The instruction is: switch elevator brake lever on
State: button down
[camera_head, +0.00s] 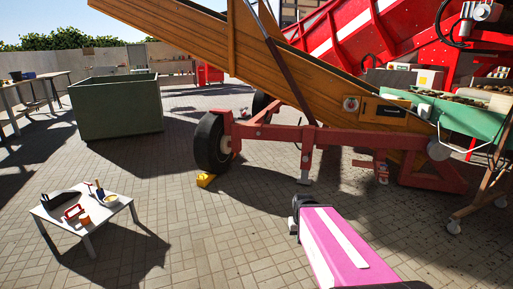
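The elevator (290,75) is a long orange wooden conveyor sloping up to the left. It stands on a red wheeled chassis (330,137) in the middle and right of the head view. A black tyre (210,143) is at the chassis's left end, with a yellow chock (205,180) on the ground beside it. I cannot clearly pick out the brake lever or tell its position; small red and grey parts (380,167) hang under the chassis at the right. A pink and white link, which looks like my arm, reaches in from the bottom, well apart from the chassis. My gripper does not show.
A low white table (112,212) with tools stands at the lower left. A large green box (117,105) is behind it. A green conveyor (458,118) on a wheeled stand is at the right. Paved ground between the low table and chassis is clear.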

aim_at(258, 133)
jog(key=i, duration=3.3)
jog(key=z, duration=0.45)
